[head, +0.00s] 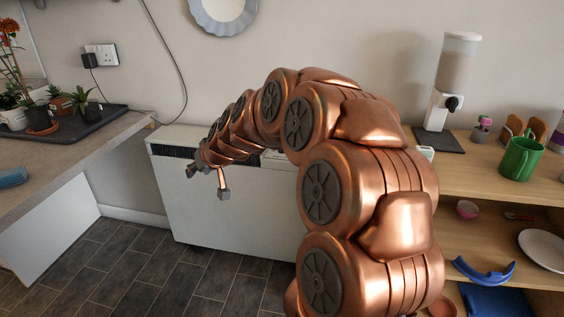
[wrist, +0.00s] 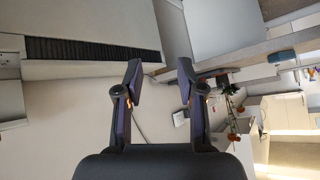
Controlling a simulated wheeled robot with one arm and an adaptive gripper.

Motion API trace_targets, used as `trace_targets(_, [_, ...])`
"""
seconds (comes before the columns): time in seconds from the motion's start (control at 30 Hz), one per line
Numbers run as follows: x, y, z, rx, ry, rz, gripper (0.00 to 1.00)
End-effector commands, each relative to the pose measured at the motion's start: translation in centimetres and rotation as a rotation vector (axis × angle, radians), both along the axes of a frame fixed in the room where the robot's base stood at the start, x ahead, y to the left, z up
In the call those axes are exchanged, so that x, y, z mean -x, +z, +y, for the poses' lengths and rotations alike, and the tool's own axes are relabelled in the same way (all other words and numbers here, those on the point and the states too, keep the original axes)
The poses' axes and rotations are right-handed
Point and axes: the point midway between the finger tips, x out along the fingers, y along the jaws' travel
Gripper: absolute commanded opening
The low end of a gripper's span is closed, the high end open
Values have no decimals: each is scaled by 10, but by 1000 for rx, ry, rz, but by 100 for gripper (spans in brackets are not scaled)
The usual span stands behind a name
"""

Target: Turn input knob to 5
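The input knob cannot be made out in either view. A white heater (head: 240,210) with a dark grille (head: 172,151) along its top stands against the wall. My copper arm hides much of its right part. A pale panel (head: 275,160) on the heater's top shows partly behind the arm. My gripper (head: 207,182) is in front of the heater's upper left part, apart from the grille as far as I can tell. In the wrist view, my gripper (wrist: 159,82) is open with nothing between its fingers. The heater's grille (wrist: 90,48) shows at upper left there.
A counter (head: 90,150) with a dark plant tray (head: 85,125) stands at left. A wooden shelf unit (head: 460,180) at right holds a green mug (head: 521,158) and a dispenser (head: 455,75). A cable (head: 172,60) hangs on the wall. Tiled floor before the heater is clear.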

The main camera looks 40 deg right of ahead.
Motion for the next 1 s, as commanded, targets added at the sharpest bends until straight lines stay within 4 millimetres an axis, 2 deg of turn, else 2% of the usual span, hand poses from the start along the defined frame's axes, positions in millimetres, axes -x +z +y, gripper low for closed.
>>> trace_targets(0.03, [-16,-20,-34,15,-57,-47,39])
trace_targets(0.1, [-34,-30,-82,47,-139,-110,39])
trace_targets(0.17, [-43,-39,-125,84,-213,-158,39])
trace_targets(0.2, [-47,-45,-155,109,-264,-184,39])
trace_targets(0.3, [-47,-59,-222,173,-384,-236,39])
trace_targets(0.43, [-37,-74,-288,243,-505,-267,39])
trace_targets(0.5, [-31,-79,-312,270,-549,-276,39])
trace_targets(0.6, [-25,-83,-332,295,-587,-280,39])
trace_targets(0.77, [-27,-86,-341,302,-600,-281,39])
trace_targets(1.0, [-44,-94,-353,303,-596,-282,39])
